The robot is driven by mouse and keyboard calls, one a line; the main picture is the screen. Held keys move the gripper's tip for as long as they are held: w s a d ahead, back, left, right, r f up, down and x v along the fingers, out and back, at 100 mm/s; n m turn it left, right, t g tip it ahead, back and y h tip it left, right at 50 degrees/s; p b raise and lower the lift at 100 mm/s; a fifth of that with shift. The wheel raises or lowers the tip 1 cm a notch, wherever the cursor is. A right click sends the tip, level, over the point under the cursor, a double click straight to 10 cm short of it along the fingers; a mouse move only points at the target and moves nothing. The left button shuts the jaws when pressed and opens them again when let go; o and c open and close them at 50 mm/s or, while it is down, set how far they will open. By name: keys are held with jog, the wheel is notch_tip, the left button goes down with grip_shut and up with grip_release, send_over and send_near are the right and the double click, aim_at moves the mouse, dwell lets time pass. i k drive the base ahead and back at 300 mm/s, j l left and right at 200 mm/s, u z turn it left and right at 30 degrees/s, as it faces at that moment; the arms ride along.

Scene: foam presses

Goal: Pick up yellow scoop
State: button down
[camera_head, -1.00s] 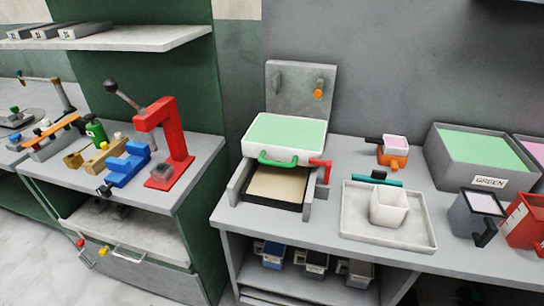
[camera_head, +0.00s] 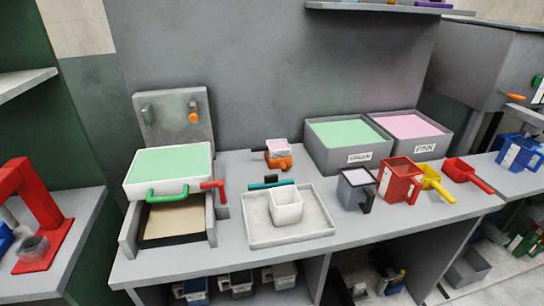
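The yellow scoop (camera_head: 432,182) lies on the grey counter in the head view, right of centre. Its handle points toward the counter's front edge. It sits between a red jug (camera_head: 400,180) on its left and a red scoop (camera_head: 467,173) on its right. The red jug stands close beside it and may cover part of its left side. My gripper does not show in this view.
A green-filled bin (camera_head: 349,158) and a pink-filled bin (camera_head: 422,146) stand behind the scoops. A grey jug (camera_head: 355,190) and a tray (camera_head: 262,237) holding a white cup (camera_head: 287,206) are further left. The counter in front of the jugs is clear.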

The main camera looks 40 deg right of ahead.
aim_at(433, 186)
jog(key=z, duration=1.7)
jog(key=i+l+z, duration=0.15)
jog(key=i+z, duration=0.3)
jog(key=k+l, duration=0.05)
jog(key=k, duration=0.05)
